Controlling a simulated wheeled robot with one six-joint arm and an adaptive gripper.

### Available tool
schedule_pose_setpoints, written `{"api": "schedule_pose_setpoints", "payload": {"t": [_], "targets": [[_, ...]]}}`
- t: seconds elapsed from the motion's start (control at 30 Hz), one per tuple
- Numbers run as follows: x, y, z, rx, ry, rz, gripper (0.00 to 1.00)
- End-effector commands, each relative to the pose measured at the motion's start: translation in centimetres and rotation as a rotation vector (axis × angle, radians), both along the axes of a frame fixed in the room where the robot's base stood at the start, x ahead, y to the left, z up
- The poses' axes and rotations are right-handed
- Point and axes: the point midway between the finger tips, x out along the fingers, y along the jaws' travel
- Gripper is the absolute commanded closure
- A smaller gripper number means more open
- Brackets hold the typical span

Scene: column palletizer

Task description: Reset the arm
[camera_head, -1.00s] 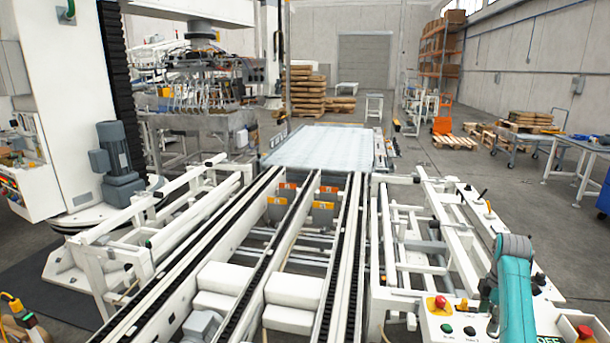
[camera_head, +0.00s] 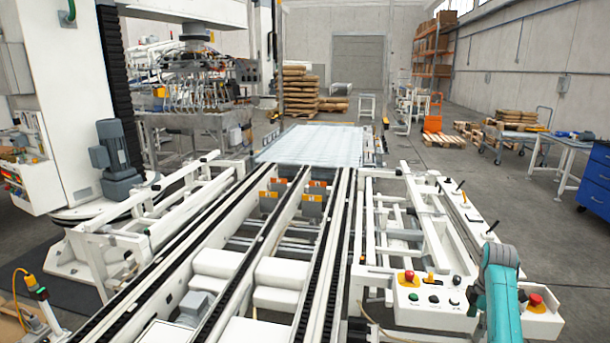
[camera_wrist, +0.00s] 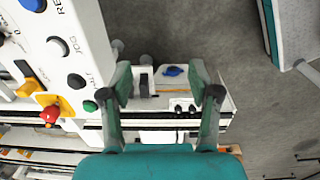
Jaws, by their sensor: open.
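My gripper (camera_wrist: 161,82) is open and empty in the wrist view, its two dark-tipped teal fingers spread apart. It hangs over the end of a white machine frame, with nothing between the fingers held. My teal arm (camera_head: 500,290) shows at the lower right of the head view, in front of the white control panel (camera_head: 432,299). My gripper cannot be made out there. In the wrist view, a white panel (camera_wrist: 88,50) with blue, black and green buttons lies left of the fingers. A red knob (camera_wrist: 50,115) on yellow is at the far left.
Conveyor rails (camera_head: 270,240) run away to a pale flat plate (camera_head: 315,147). A red emergency button (camera_head: 409,277) and another red button (camera_head: 535,300) sit near my arm. A blue cabinet (camera_head: 597,180) stands at right. Grey floor (camera_head: 520,210) is open at the right.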

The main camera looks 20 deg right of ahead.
Motion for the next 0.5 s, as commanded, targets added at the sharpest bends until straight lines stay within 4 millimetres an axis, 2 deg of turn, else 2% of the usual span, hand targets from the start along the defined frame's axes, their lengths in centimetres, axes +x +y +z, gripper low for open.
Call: {"api": "schedule_pose_setpoints", "payload": {"t": [0.27,0.37,0.5], "targets": [[0.5,2.7,-4.3,-0.029,-0.039,-0.04,0.38],[0.6,4.2,-6.4,-0.044,-0.061,-0.061,0.38],[0.6,7.0,-10.1,-0.068,-0.105,-0.099,0.38]]}}
